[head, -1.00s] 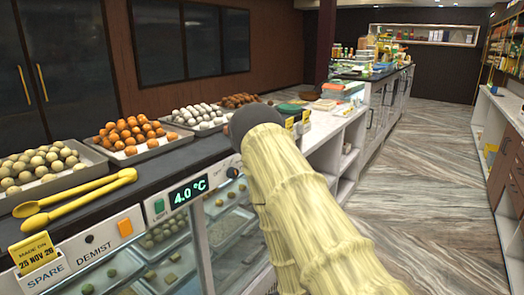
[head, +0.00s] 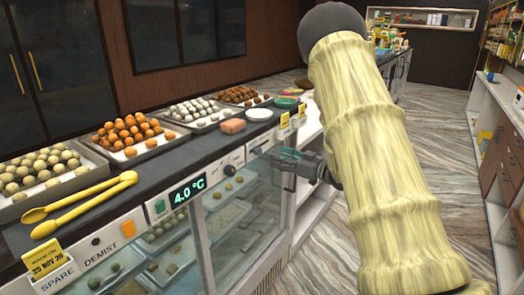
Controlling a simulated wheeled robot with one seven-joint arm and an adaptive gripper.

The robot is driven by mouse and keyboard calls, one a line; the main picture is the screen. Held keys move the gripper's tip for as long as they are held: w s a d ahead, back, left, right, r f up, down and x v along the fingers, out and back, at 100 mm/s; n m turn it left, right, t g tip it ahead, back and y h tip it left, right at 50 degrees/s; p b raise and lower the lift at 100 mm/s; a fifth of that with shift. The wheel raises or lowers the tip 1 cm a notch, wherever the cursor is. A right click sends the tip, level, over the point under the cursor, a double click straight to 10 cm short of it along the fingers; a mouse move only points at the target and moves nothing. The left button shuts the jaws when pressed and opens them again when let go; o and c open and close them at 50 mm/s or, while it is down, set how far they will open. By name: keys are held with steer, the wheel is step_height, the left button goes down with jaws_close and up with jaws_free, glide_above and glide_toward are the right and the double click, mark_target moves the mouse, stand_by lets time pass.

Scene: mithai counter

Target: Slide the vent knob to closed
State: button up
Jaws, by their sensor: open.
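The display counter's white control strip carries a round dark knob (head: 230,170) right of the 4.0 °C display, and a small dark control (head: 257,150) further right. The lettering near both is too small to read, so I cannot tell which is the vent knob or its setting. My gripper (head: 284,164) is at the right end of the strip, in front of the counter and pointing left. It looks open and empty, a little right of the small dark control. I cannot tell whether it touches the counter. My sleeved forearm hides the counter beyond.
Glass-fronted shelves (head: 225,220) lie below the strip. The wood-look floor aisle (head: 437,125) to the right is clear.

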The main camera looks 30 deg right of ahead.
mark_target(260, 151)
steer(key=p+x, duration=0.2)
steer(key=x, duration=0.6)
steer(key=shift+w+a, duration=0.15)
steer(key=shift+w, duration=0.1)
jaws_close()
